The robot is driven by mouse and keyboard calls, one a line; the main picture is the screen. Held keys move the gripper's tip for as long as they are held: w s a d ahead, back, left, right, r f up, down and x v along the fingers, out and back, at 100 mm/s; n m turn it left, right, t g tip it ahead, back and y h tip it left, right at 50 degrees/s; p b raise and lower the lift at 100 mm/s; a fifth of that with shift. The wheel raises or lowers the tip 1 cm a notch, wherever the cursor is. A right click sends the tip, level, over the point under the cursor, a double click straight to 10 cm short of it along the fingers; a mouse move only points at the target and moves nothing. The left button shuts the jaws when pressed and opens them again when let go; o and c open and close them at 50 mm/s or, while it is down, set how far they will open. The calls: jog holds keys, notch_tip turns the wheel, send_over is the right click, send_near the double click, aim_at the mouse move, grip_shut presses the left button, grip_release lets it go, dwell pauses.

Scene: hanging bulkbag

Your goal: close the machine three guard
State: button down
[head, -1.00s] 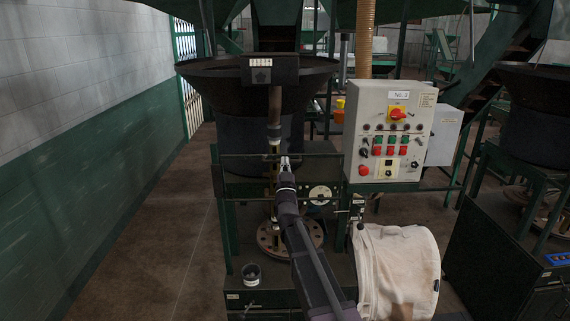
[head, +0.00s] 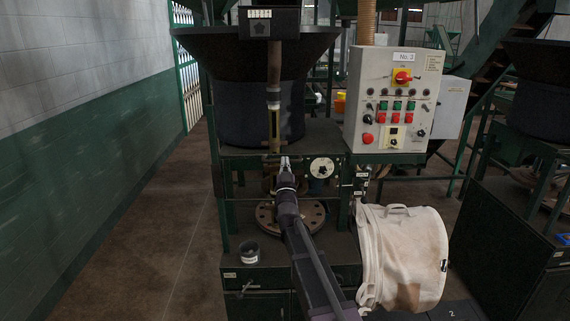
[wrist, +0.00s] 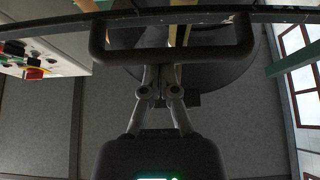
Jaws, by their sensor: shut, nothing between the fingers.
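The machine three guard (head: 245,157) shows in the head view as a thin dark bar across the front of the machine, level with the green frame edge and hard to separate from it. In the wrist view, its dark bar (wrist: 215,16) runs across the top, with a thick black U-shaped handle (wrist: 103,45) below it. My gripper (head: 285,161) is at the middle of the bar. In the wrist view, my gripper (wrist: 160,75) has its fingers drawn together and empty, with the tips at the handle's lower edge. I cannot tell whether they touch it.
A control box (head: 393,100) marked No. 3 stands right of the guard. A black hopper (head: 257,50) is above, and a round flange (head: 313,213) and small dark cup (head: 249,252) are below. A pale bag (head: 405,255) sits front right. The left walkway is clear.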

notch_tip(320, 180, down, 24)
jog(key=b, duration=2.3)
jog(key=shift+f, duration=0.15)
jog(key=shift+r+p, duration=2.05)
jog(key=shift+r, duration=0.05)
jog(key=b+v, duration=0.5)
jog(key=v, duration=0.5)
jog(key=shift+s, duration=0.35)
jog(key=shift+f, duration=0.15)
